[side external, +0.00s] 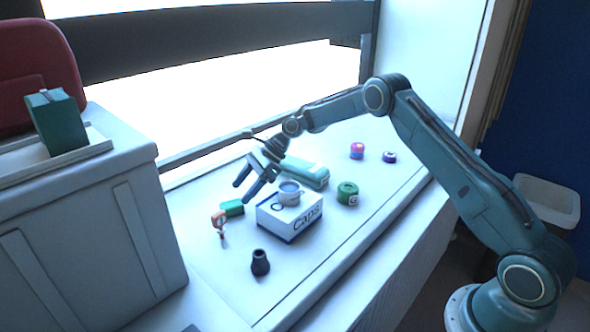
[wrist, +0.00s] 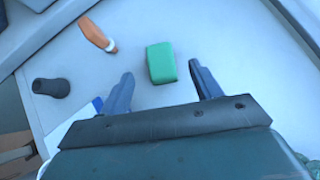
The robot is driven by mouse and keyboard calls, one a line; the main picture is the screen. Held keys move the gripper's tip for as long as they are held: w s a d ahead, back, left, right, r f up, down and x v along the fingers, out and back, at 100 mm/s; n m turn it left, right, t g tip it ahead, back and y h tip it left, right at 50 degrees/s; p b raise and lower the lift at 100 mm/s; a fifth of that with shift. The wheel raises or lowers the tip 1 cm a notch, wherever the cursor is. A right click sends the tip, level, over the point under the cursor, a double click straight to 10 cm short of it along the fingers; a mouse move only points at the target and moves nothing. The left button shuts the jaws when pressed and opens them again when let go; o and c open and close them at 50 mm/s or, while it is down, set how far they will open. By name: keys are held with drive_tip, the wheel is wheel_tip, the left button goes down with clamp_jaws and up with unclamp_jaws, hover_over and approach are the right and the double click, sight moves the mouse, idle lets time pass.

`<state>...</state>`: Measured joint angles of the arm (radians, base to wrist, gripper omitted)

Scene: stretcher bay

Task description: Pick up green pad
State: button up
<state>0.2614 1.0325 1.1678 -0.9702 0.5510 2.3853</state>
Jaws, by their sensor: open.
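The green pad (side external: 232,208) is a small green block lying flat on the pale table, left of the white Caps box in the side external view. In the wrist view the green pad (wrist: 161,63) lies ahead of my gripper, roughly between the lines of its two fingers. My gripper (side external: 255,181) is open and empty, above the table and a little up and right of the pad. Its two blue-grey fingers (wrist: 163,84) show spread apart in the wrist view. They do not appear to touch the pad.
The white Caps box (side external: 304,224) with a grey cup (side external: 289,195) on it stands close right of the pad. An orange-handled item (side external: 219,219) and a black cone-shaped piece (side external: 260,263) are nearby. A green roll (side external: 347,194) and a long green case (side external: 308,174) lie farther right.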

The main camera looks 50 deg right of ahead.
sight(232, 203)
drive_tip(key=shift+w+a+f, duration=0.15)
drive_tip(key=shift+a+f, duration=0.15)
drive_tip(key=shift+f, duration=0.05)
drive_tip(key=shift+a+f, duration=0.1)
drive_tip(key=shift+x, duration=2.45)
drive_tip(key=shift+f, duration=0.1)
drive_tip(key=c, duration=1)
